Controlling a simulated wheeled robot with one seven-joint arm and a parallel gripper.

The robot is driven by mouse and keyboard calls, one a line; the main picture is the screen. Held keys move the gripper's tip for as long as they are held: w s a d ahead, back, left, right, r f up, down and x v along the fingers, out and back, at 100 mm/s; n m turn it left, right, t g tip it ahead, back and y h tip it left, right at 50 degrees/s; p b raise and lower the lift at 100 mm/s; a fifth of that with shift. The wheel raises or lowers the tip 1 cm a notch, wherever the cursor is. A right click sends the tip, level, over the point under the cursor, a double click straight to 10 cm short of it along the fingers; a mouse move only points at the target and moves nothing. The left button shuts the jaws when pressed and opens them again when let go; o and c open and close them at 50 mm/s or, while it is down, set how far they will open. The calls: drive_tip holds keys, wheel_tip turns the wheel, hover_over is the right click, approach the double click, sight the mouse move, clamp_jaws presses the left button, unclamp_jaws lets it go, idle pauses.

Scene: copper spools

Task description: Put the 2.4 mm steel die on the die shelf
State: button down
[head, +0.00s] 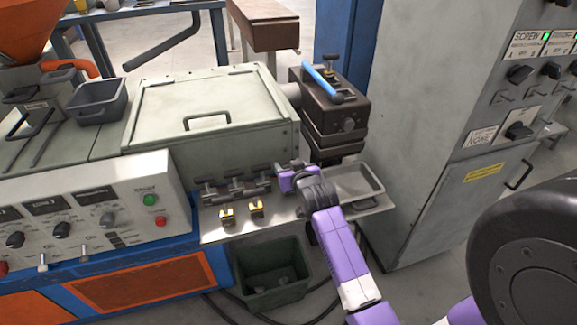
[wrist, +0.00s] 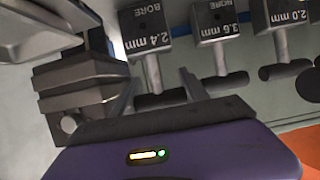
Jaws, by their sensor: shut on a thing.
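The 2.4 mm steel die (wrist: 146,36) is a dark block with a white label, a stem and a crossbar. It is upside down in the wrist view, and its crossbar lies between the fingers of my gripper (head: 279,179). My gripper is shut on it. In the head view my gripper is at the right end of a row of dies on the steel shelf (head: 214,230). The 3.6 mm die (wrist: 214,24) and the 2.0 mm die (wrist: 286,16) stand beside it in line. I cannot tell whether the held die rests on the shelf.
Two small yellow-marked pieces (head: 256,208) sit at the shelf's front. A shallow tray (head: 355,188) lies to the right. A dark die head (head: 340,118) with a blue-handled tool stands behind. A green bin (head: 270,287) is below, and a grey cabinet (head: 425,120) stands right.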

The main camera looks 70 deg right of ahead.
drive_tip(key=c, duration=0.8)
unclamp_jaws()
drive_tip(key=shift+f, duration=0.15)
drive_tip(key=shift+c, duration=0.2)
